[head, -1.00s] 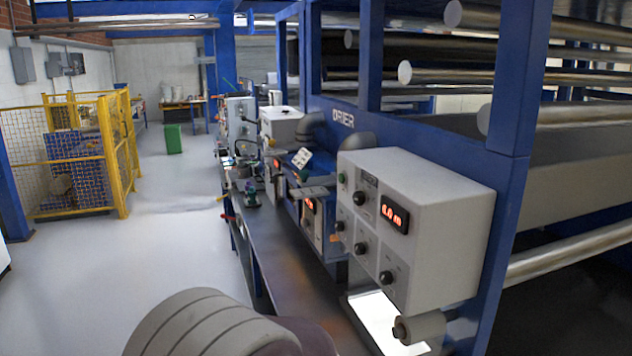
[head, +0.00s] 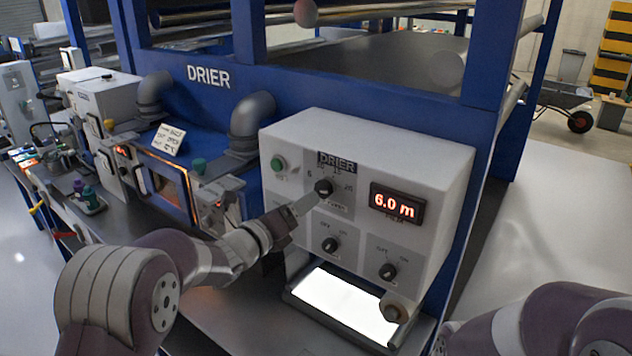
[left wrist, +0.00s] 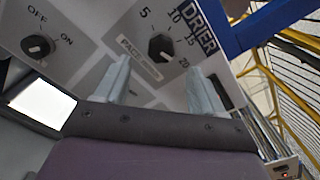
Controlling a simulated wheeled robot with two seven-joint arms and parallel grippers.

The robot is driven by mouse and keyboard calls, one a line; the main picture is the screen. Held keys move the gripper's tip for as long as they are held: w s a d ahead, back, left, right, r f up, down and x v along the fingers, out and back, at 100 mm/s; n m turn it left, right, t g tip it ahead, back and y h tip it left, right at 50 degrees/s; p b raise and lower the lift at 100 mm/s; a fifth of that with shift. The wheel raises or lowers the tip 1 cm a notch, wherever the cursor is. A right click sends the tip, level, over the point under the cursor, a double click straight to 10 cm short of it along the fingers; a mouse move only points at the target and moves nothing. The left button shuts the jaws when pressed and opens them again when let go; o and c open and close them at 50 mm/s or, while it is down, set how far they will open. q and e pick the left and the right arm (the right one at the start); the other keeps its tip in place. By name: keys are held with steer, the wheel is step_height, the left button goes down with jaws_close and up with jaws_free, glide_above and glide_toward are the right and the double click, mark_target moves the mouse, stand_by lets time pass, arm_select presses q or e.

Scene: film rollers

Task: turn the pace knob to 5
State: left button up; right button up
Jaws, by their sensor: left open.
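The drier panel (head: 350,150) is a light grey box with a red display (head: 396,204) reading 6.0 m. Its black pace knob (head: 323,187) is at the upper middle; the wrist view shows the knob (left wrist: 162,46) with a PACE label and the marks 5, 10, 15 and 20 around it. I cannot tell surely which mark it points to. My left gripper (head: 306,203) is at the panel near the knob. In the left wrist view its open fingers (left wrist: 160,66) stand either side below the knob, with nothing between them. My right gripper is out of view.
Two OFF/ON knobs (head: 330,244) (head: 388,271) sit lower on the panel, and a green button (head: 279,163) is at its upper left. A bright white plate (head: 345,305) lies beneath. A round grey pipe (head: 250,120) rises at the left.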

mark_target(320, 191)
arm_select(q)
steer(key=w+d+p, duration=0.2)
steer(key=w+d, duration=0.1)
steer(key=shift+w+d+r, duration=0.1)
steer(key=shift+d+r, duration=0.15)
steer(key=shift+r, duration=0.15)
steer(key=shift+w+d+f+p, duration=0.15)
steer(key=shift+w+p, duration=0.05)
steer(key=shift+w, duration=0.35)
steer(key=shift+w+d+f+p, duration=0.1)
steer(key=shift+w+p, duration=0.1)
steer(key=shift+w, duration=0.3)
steer(key=shift+w+f, duration=0.15)
steer(key=shift+w, duration=0.15)
steer(key=shift+s+d, duration=0.1)
steer(key=shift+d, duration=0.25)
steer(key=c, duration=0.4)
steer(key=shift+a, duration=0.1)
steer(key=c, duration=0.7)
steer(key=shift+o, duration=0.2)
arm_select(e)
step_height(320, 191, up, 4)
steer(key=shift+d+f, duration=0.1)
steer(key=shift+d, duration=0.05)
